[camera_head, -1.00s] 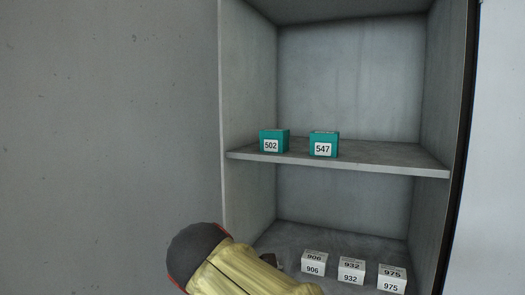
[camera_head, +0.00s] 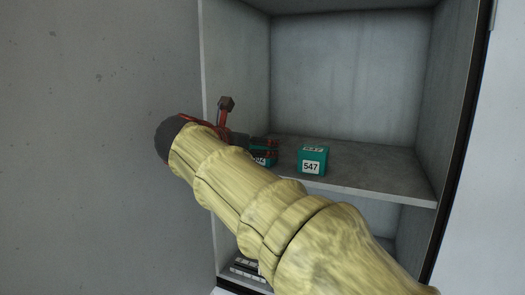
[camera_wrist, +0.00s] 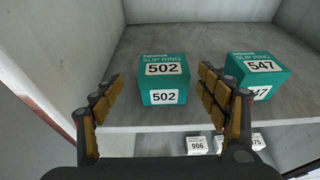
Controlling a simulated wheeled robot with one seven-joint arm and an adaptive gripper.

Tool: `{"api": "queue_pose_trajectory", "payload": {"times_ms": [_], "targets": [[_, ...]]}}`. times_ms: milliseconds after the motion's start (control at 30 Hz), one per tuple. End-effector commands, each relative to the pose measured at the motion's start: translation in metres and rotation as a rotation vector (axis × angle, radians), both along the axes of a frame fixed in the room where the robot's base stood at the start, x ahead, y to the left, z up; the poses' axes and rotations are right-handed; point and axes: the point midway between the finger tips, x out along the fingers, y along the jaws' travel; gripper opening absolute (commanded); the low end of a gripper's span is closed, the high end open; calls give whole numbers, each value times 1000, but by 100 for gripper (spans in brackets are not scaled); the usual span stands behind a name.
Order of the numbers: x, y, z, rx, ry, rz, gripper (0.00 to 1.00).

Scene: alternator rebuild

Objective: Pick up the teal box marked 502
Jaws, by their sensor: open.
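The teal box marked 502 (camera_wrist: 164,79) sits upright on the upper shelf, near its front edge, in the wrist view. In the head view the 502 box (camera_head: 260,161) is mostly hidden behind my gripper and arm. My gripper (camera_wrist: 161,102) is open and empty, with one finger on each side in front of the 502 box. The fingers appear apart from the box. In the head view my gripper (camera_head: 272,149) reaches over the left part of the shelf.
A similar teal box marked 547 (camera_head: 312,161) stands just right of the 502 box, close to my right finger in the wrist view (camera_wrist: 256,72). White boxes (camera_wrist: 197,144) sit on the lower shelf. The cabinet's left wall (camera_head: 236,75) is close to my gripper.

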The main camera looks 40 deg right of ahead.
Motion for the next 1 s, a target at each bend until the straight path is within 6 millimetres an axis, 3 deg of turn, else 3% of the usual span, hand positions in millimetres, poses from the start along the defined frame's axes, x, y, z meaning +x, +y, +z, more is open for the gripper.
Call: {"api": "queue_pose_trajectory", "payload": {"times_ms": [300,633,1000], "targets": [[10,-39,-12,2,-2,-2,74],[13,-44,-15,2,-3,1,74],[13,-44,-15,2,-3,1,53]]}}
